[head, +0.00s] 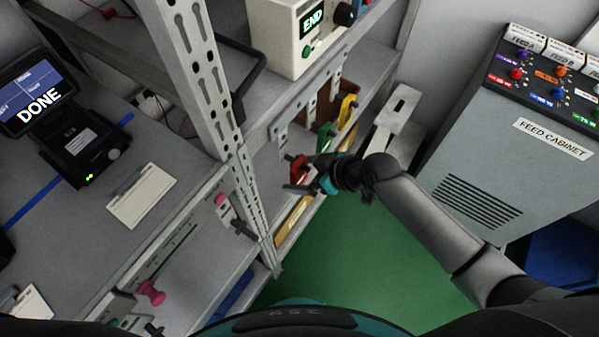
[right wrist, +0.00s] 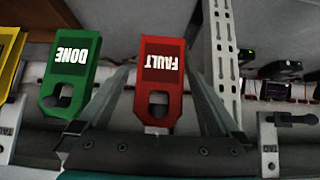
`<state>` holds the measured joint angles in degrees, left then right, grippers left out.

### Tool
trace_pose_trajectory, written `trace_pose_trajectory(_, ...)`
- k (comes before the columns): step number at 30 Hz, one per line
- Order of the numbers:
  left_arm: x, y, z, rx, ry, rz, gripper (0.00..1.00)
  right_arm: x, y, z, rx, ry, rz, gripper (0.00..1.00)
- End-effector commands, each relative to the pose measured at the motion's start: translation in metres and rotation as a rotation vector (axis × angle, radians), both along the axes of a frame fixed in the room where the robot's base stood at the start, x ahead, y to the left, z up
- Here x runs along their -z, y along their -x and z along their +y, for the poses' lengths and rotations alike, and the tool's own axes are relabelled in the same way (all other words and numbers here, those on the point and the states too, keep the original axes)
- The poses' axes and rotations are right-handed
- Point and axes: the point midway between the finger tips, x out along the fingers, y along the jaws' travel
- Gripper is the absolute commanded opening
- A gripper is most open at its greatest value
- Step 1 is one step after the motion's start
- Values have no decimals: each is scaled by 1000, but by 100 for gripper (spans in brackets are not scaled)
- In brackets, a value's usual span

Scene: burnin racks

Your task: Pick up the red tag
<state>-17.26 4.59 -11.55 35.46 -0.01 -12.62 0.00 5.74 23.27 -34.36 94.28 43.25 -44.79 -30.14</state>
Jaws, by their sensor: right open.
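The red tag (head: 299,167) hangs at the front of the rack, below the bench unit reading END. In the right wrist view the red tag (right wrist: 161,105) reads FAULT upside down and has a slot near its lower end. My right gripper (head: 292,173) is open at the red tag. In the right wrist view its two fingers (right wrist: 162,78) stand on either side of the tag, with gaps showing. Contact cannot be told. My left gripper is not in view.
A green DONE tag (right wrist: 70,85) hangs close beside the red one, near a finger. A yellow tag (head: 346,112) hangs farther along. A perforated rack post (head: 205,75) stands left of my gripper. The feed cabinet (head: 490,140) stands right; green floor (head: 370,260) lies between.

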Motion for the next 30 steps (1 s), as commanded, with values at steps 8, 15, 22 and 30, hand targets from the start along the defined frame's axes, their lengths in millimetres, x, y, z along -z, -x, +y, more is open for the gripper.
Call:
trace_pose_trajectory(8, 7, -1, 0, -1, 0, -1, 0, 25, -13, 19, 1, 0, 1, 100)
trace_pose_trajectory(15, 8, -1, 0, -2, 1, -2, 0, 29, -16, 22, 0, 0, 0, 100)
trace_pose_trajectory(22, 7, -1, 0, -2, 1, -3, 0, 28, -16, 22, 0, 0, 0, 88)
trace_pose_trajectory(30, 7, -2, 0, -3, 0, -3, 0, 28, -16, 22, 1, 0, 1, 57)
